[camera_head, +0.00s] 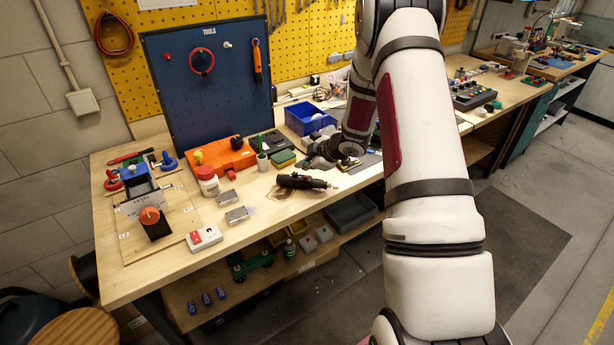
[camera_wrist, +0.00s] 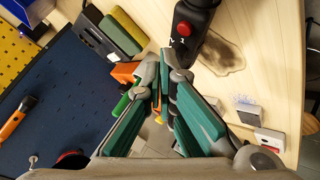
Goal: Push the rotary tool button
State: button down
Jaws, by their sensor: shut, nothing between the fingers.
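The rotary tool (camera_head: 304,182) is dark and lies on the wooden bench near its front edge. In the wrist view the black tool (camera_wrist: 190,20) is partly cut off at the top. Its round red button (camera_wrist: 184,29) faces the camera. My gripper (camera_wrist: 166,62) is shut and empty. Its fingertips are just below the button in the wrist picture. I see no clear contact with it, and the height gap cannot be told. In the head view my gripper (camera_head: 318,156) is small and partly hidden by my arm, behind the tool.
A brown stain (camera_wrist: 224,56) is beside the tool. A green and a yellow sponge-like block (camera_wrist: 121,32) lie nearby. A blue tool panel (camera_head: 180,90) stands behind.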

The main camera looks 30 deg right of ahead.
jog(key=shift+r+p, duration=0.65)
jog(key=shift+r, duration=1.7)
notch_tip(320, 180, up, 6)
jog(key=m+h, duration=0.1)
jog(key=h, duration=0.1)
send_over(305, 179)
jog(key=s+a+r+m+h+b, duration=0.1)
jog(key=s+a+r+m+h, duration=0.2)
jog(key=r, duration=0.6)
jog(key=s+a+r+m+h+b, duration=0.1)
jog(key=s+a+r+m, duration=0.15)
jog(key=s+r, duration=0.4)
jog(key=s+a+r+m+g+y, duration=0.1)
jog(key=s+a, duration=0.4)
jog(key=s, duration=0.3)
jog(key=s+a+r+m+g+y, duration=0.1)
jog(key=s+a+m, duration=0.1)
jog(key=s+a, duration=0.3)
jog(key=s+a+r+m+g+y+b, duration=0.1)
jog(key=s+a, duration=0.5)
jog(key=s, duration=0.7)
jog(key=shift+m+y, duration=0.4)
jog(key=shift+m, duration=0.25)
jog(key=shift+d, duration=0.1)
